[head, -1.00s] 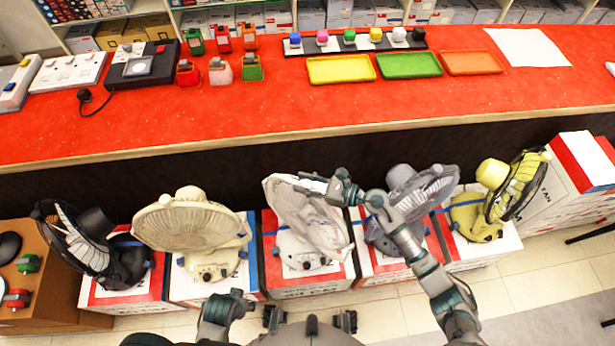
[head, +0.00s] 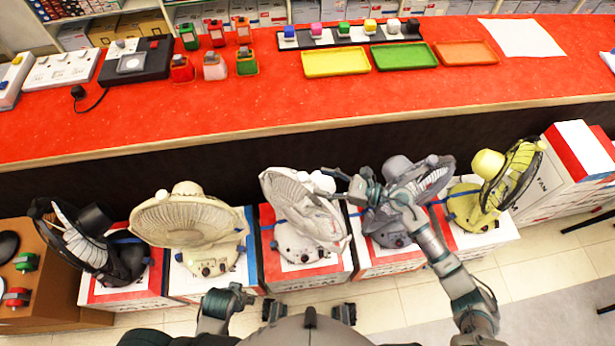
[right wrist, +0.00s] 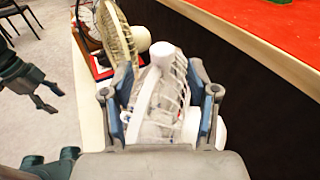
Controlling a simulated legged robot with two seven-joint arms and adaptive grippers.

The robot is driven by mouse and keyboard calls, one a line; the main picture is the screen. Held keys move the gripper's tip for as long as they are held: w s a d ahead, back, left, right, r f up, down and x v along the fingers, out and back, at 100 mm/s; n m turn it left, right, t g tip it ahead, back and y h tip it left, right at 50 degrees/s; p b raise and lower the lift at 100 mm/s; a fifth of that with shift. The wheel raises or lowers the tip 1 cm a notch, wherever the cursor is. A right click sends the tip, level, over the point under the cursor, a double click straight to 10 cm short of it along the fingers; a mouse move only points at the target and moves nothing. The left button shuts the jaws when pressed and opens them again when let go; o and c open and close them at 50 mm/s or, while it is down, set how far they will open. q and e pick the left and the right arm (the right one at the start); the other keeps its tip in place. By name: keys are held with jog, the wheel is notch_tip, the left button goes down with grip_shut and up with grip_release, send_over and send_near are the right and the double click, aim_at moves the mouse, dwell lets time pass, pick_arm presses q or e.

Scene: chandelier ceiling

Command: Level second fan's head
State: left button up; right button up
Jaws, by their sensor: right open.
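Five fans stand in a row on boxes. From the left come a black fan (head: 75,240), a cream fan (head: 190,222), a white fan (head: 303,215), a grey fan (head: 405,195) and a yellow fan (head: 495,185). The second from the left is the cream one; its wide head looks slightly tilted. The white fan's head leans sideways. My right gripper (head: 338,186) is open at the white fan's right side. In the right wrist view, the white fan (right wrist: 158,108) shows between its spread fingers (right wrist: 160,95), with the cream fan (right wrist: 115,38) beyond. My left gripper (right wrist: 48,97) is open and empty.
A brown box (head: 45,275) stands at the far left. My right forearm crosses in front of the grey fan. Tiled floor lies in front.

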jog(key=v, duration=0.5)
jog(key=shift+d, duration=0.3)
jog(key=shift+a, duration=0.15)
